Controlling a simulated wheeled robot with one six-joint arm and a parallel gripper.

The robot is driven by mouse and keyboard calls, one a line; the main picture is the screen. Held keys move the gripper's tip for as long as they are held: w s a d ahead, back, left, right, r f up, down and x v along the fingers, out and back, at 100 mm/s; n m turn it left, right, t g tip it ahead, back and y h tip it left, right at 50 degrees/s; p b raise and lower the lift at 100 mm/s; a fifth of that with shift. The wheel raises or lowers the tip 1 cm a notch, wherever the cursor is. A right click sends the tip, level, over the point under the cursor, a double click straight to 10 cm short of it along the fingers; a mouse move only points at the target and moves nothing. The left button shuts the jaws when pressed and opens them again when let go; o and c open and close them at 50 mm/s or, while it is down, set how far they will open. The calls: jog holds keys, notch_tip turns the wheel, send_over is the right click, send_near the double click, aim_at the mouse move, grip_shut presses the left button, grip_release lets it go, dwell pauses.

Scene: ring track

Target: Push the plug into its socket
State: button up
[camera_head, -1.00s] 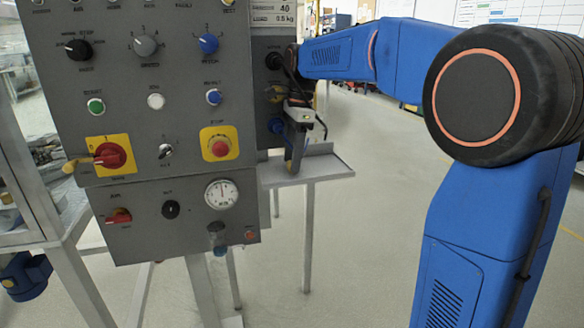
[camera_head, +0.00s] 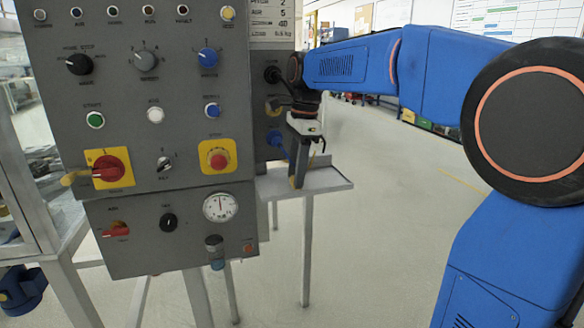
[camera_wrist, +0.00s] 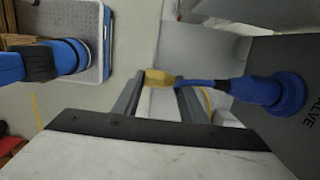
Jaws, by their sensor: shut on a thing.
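My gripper (camera_head: 296,183) points down beside the right side of the grey control panel (camera_head: 150,140), above a small shelf. In the wrist view my gripper (camera_wrist: 160,82) has both fingers closed on a small yellow faceted piece (camera_wrist: 158,77), which I take to be the plug. A blue round fitting (camera_wrist: 272,92) on the panel face is to its right, with a narrow blue stem reaching close to the yellow piece. I cannot tell whether they touch. In the head view a blue fitting (camera_head: 275,140) and a dark round fitting (camera_head: 271,75) sit on the panel's side. I cannot tell which is the socket.
The light shelf (camera_head: 325,180) stands on thin legs below my gripper. The panel front carries several knobs, a red stop button (camera_head: 217,158) and a gauge (camera_head: 219,207). The floor (camera_head: 390,230) right of the shelf is clear.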

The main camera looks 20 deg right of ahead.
jog(key=s, duration=1.3)
